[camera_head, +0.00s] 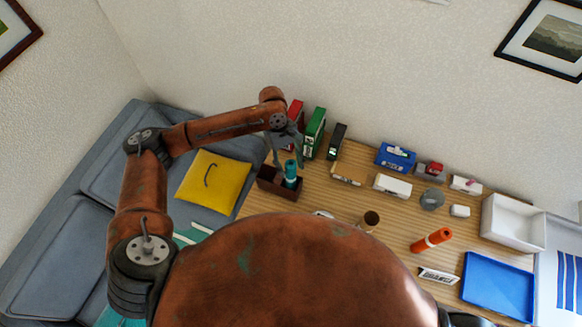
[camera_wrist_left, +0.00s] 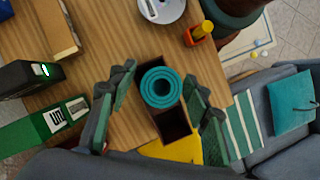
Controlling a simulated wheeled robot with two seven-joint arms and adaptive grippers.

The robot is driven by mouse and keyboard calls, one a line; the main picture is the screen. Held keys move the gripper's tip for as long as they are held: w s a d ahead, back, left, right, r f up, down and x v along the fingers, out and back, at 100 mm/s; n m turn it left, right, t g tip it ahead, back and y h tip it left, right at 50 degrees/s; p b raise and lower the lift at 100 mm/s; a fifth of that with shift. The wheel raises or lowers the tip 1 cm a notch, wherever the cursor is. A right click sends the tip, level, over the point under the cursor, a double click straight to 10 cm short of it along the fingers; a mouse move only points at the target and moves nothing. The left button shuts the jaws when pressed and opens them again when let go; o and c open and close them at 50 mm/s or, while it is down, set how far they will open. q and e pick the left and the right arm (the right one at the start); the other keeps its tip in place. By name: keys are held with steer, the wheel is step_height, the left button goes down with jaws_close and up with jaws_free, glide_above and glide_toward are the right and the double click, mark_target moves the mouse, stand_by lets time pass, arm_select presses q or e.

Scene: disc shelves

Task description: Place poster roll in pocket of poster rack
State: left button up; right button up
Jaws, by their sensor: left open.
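A teal poster roll (camera_head: 290,172) stands upright in the dark brown poster rack (camera_head: 279,186) at the table's left edge. In the left wrist view the roll (camera_wrist_left: 160,87) shows end-on as teal rings, in one pocket of the rack (camera_wrist_left: 172,124); the pocket beside it is empty. My left gripper (camera_head: 287,151) is just above the rack, at the roll's top. Its two open fingers stand on either side of the roll, with gaps visible on both sides in the wrist view. My right gripper is not in view.
Red, green and black binders (camera_head: 314,132) stand behind the rack. A brown cup (camera_head: 369,220), an orange cylinder (camera_head: 431,240), a blue tray (camera_head: 497,286) and a white bin (camera_head: 514,222) are further right. A grey sofa with a yellow cushion (camera_head: 214,181) is at left.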

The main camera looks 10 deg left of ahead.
arm_select(q)
steer(key=v, duration=1.1)
steer(key=shift+r+b, duration=0.35)
steer(key=shift+b, duration=0.1)
